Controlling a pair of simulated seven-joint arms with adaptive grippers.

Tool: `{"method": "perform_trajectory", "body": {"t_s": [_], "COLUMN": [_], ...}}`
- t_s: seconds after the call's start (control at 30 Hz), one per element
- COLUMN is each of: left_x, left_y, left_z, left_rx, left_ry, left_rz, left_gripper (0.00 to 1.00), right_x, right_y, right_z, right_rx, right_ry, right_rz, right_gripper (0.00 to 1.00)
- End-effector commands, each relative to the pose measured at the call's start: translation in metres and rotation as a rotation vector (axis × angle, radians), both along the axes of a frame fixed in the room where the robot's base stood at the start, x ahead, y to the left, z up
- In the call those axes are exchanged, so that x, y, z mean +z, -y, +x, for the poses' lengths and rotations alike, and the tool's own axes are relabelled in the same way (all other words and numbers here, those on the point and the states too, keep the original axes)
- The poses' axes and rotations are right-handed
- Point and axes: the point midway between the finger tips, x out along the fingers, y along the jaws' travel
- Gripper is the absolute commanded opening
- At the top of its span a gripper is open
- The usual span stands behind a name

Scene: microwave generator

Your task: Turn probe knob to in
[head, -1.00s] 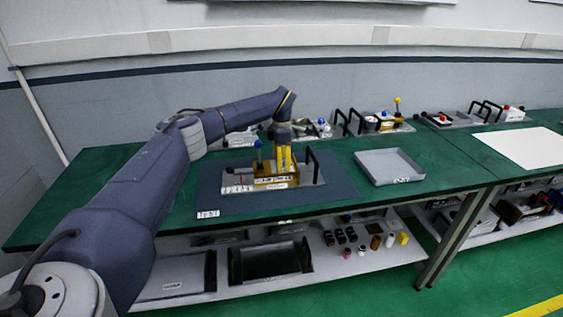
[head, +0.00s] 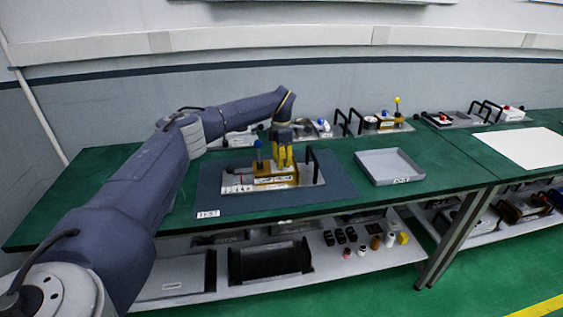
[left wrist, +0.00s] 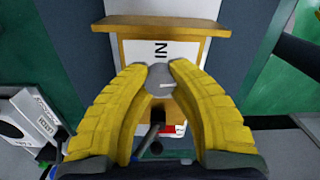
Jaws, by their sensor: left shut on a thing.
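The probe knob (left wrist: 160,80) is a small round grey knob with a thin light line on it. It shows in the left wrist view between the tips of my left gripper (left wrist: 158,72). The yellow fingers are shut on it, and they hide its sides. Just beyond it, a white label (left wrist: 162,50) reads IN. In the head view, my left gripper (head: 284,158) comes down from above onto the brass-coloured microwave generator (head: 272,178), and the knob is hidden behind the fingers. My right gripper is not in view.
A dark mat (head: 335,190) lies beneath. A grey tray (head: 388,165) stands to the right. More devices line the back of the green table.

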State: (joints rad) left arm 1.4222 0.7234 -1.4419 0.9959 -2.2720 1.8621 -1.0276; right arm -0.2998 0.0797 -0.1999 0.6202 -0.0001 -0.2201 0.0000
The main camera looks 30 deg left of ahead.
Motion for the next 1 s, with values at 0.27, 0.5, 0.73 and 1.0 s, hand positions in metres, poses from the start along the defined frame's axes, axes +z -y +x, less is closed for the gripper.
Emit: {"method": "perform_trajectory", "body": {"t_s": [0.27, 0.5, 0.73, 1.0], "left_x": [0.0006, 0.0006, 0.0003, 0.0006], "left_y": [-0.0005, -0.0005, -0.0004, -0.0002], "left_z": [0.0002, 0.0003, 0.0002, 0.0004], "left_rx": [0.253, 0.480, 0.699, 0.954], "left_ry": [0.001, 0.002, 0.001, 0.001], "left_rz": [0.002, 0.001, 0.000, -0.001], "left_gripper": [0.00, 0.00, 0.00, 0.00], "right_x": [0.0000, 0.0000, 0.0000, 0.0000], "right_y": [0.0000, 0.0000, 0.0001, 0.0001], "right_z": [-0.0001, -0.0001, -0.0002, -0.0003], "right_rx": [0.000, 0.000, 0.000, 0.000], "right_ry": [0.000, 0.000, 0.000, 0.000], "right_rz": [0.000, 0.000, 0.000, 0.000], "right_gripper": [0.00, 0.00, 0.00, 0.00]}}
